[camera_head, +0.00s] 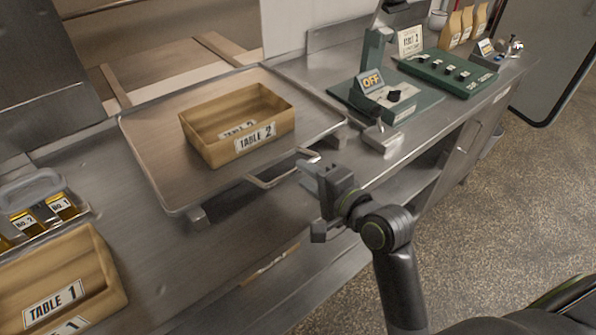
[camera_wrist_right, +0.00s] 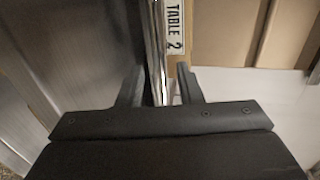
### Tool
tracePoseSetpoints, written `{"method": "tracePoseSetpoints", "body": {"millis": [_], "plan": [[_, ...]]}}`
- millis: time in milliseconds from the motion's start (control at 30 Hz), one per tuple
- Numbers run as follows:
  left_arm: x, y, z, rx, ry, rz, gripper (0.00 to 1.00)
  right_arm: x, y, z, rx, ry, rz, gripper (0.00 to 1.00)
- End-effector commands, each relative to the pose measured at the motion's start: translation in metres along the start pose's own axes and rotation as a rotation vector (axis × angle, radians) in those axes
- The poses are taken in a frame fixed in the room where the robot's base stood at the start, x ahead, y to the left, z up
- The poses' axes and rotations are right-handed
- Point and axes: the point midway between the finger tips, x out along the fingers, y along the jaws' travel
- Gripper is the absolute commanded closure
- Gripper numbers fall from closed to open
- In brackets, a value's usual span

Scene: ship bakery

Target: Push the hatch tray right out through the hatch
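The hatch tray (camera_head: 165,165) is a flat metal tray on the steel counter, in front of the hatch opening (camera_head: 150,45). A wooden box labelled TABLE 2 (camera_head: 238,125) stands on it. A bar handle (camera_head: 262,183) sticks out from the tray's near edge. My right gripper (camera_head: 308,163) is at the handle's right end. In the right wrist view its fingers (camera_wrist_right: 158,88) are apart, with a shiny metal bar (camera_wrist_right: 158,40) running between them in the picture; I cannot tell whether they touch it. My left gripper is not in view.
A TABLE 1 box (camera_head: 95,270) and a rack of labelled jars (camera_head: 40,215) stand at the left. A green device with an OFF sign (camera_head: 385,97) and a green switch panel (camera_head: 447,73) are to the tray's right. Floor is clear at the right.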

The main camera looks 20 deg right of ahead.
Motion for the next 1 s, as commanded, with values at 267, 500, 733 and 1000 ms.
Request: {"method": "tracePoseSetpoints", "body": {"millis": [267,500,733,1000], "plan": [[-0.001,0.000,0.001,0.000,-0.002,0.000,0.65,0.032,0.000,0.000,-0.001,0.000,0.000,0.67],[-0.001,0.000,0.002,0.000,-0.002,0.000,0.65,0.035,0.000,0.000,-0.001,0.000,-0.001,0.67],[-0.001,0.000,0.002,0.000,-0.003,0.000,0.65,0.035,0.000,0.000,-0.001,0.000,-0.001,0.82],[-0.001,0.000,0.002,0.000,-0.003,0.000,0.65,0.035,0.000,0.000,-0.001,0.000,0.000,1.00]]}}
